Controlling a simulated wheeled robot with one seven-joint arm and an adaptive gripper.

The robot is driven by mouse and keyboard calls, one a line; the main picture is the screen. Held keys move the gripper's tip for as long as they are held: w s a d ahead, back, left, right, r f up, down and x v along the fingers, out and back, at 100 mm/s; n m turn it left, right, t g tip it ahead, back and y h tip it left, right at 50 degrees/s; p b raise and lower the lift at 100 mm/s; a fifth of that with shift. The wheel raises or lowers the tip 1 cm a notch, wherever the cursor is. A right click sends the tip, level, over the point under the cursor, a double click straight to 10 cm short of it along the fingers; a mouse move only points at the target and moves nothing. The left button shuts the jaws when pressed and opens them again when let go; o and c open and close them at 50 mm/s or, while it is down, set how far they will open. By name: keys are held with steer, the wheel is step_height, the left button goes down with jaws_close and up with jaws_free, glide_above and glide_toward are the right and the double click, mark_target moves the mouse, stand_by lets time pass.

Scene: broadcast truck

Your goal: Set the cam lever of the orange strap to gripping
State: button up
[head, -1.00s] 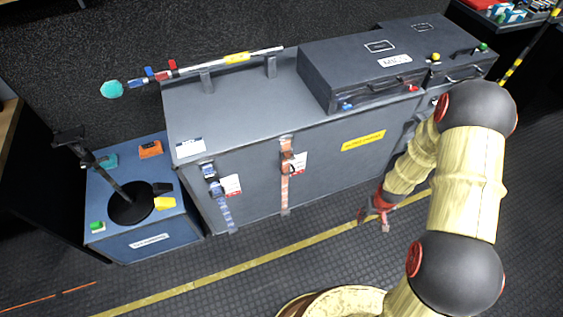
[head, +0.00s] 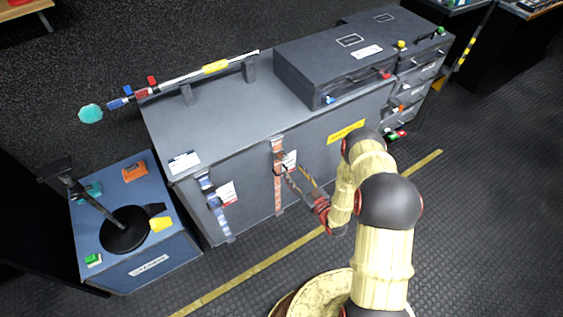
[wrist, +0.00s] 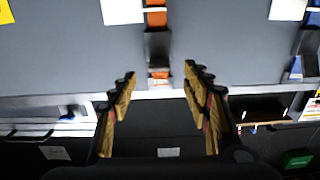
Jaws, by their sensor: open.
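The orange strap (head: 278,190) hangs down the front of the large grey case (head: 250,115). It also shows at the top centre of the wrist view (wrist: 157,20), with a dark buckle part (wrist: 158,45) on it. My gripper (head: 295,174) is in front of the strap in the head view, its fingers pointing at the buckle area. In the wrist view my gripper (wrist: 160,74) is open and empty, with the strap lined up between its fingers and beyond the tips. The cam lever's position is too small and partly covered to tell.
A blue strap (head: 214,204) with a white tag hangs left of the orange one. A blue box (head: 120,250) with a black stand (head: 124,230) is at the left. A dark flat case (head: 335,70) lies on top. The floor in front is clear.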

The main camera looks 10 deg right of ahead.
mark_target(284, 159)
steer(key=b+x, duration=0.2)
steer(key=x, duration=0.5)
steer(key=shift+w+r, duration=0.4)
steer(key=shift+w, duration=0.05)
steer(key=shift+c, duration=1.2)
steer(key=c, duration=0.9)
steer(key=shift+f, duration=0.15)
